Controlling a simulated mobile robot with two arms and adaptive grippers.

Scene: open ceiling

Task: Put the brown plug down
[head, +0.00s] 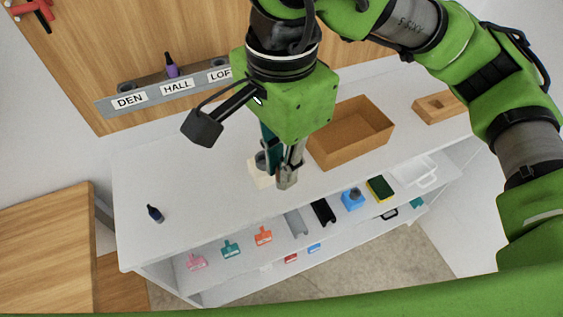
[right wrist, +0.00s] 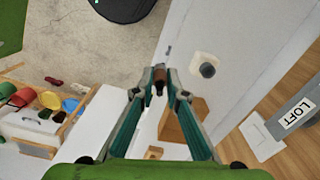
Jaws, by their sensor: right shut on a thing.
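My right gripper (head: 285,178) points down over the white worktop (head: 200,205), in front of a cream block. In the right wrist view its fingertips (right wrist: 159,74) are closed on the brown plug (right wrist: 159,88), a small dark brown piece. In the head view the plug is hidden by the fingers. I cannot tell whether the plug touches the worktop. My left gripper is not in view.
The cream block (head: 260,179) has a dark round piece on it. A brown open box (head: 352,133) and a wooden block with a hole (head: 437,106) stand right. A dark bottle-shaped piece (head: 155,214) lies left. The labelled rack (head: 150,97) holds a purple piece (head: 171,66).

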